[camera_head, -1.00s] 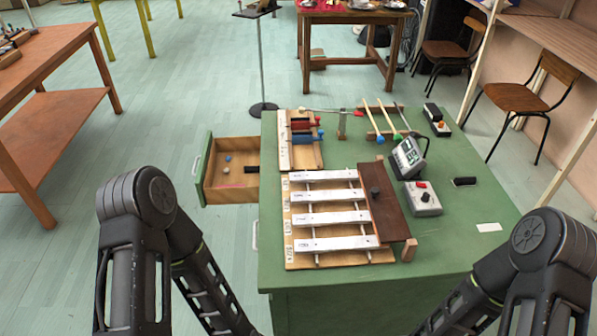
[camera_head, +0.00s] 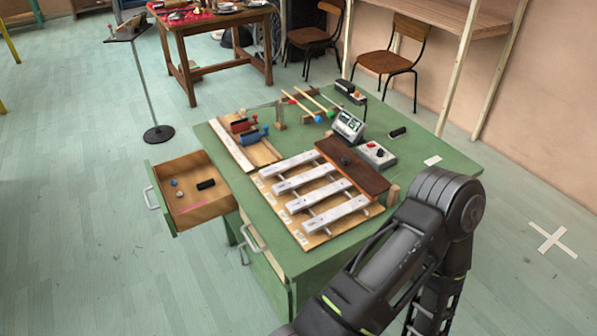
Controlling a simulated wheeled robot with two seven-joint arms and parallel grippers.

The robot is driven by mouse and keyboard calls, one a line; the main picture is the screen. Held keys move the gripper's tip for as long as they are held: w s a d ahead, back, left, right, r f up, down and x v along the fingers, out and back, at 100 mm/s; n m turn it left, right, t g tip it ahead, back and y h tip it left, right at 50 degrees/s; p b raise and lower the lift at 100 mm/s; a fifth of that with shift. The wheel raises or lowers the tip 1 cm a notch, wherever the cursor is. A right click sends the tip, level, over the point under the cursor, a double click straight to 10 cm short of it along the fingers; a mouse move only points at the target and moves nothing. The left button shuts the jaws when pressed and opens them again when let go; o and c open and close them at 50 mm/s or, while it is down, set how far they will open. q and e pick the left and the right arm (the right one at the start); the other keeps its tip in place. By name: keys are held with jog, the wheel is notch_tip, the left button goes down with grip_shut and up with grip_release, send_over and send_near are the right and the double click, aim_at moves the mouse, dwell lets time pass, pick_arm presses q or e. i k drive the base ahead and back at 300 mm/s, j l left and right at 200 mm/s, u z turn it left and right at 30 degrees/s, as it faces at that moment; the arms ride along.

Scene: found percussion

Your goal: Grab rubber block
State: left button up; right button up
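A small black block (camera_head: 206,184), which looks like the rubber block, lies in the open wooden drawer (camera_head: 192,211) on the left side of the green bench. A small blue piece, a round grey piece and a pink strip lie near it. Another small black block (camera_head: 397,132) lies on the bench top, right of the small meter, so I cannot be certain which is the rubber one. One of my arms rises at the lower right, in front of the bench corner. Neither gripper is in view.
The green bench (camera_head: 250,205) carries a metal-bar xylophone (camera_head: 315,190), a brown plank (camera_head: 352,168), a meter (camera_head: 348,127), a grey control box (camera_head: 377,154) and mallets (camera_head: 305,103). A thin stand (camera_head: 158,132) is behind left. Floor left of the drawer is clear.

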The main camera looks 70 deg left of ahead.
aim_at(206, 184)
jog(key=k+j+z, duration=0.2)
jog(key=z, duration=0.3)
jog(key=k+z, duration=0.3)
jog(key=z, duration=0.2)
jog(key=k+z, duration=0.25)
jog(key=z, duration=0.2)
jog(key=k+j, duration=0.15)
jog(key=k, duration=0.3)
jog(key=k+j+z, duration=0.1)
jog(key=k, duration=0.4)
jog(key=k+j+u, duration=0.25)
jog(key=u, duration=0.15)
jog(key=k+j+u, duration=0.75)
jog(key=i+j, duration=0.05)
jog(key=j, duration=0.05)
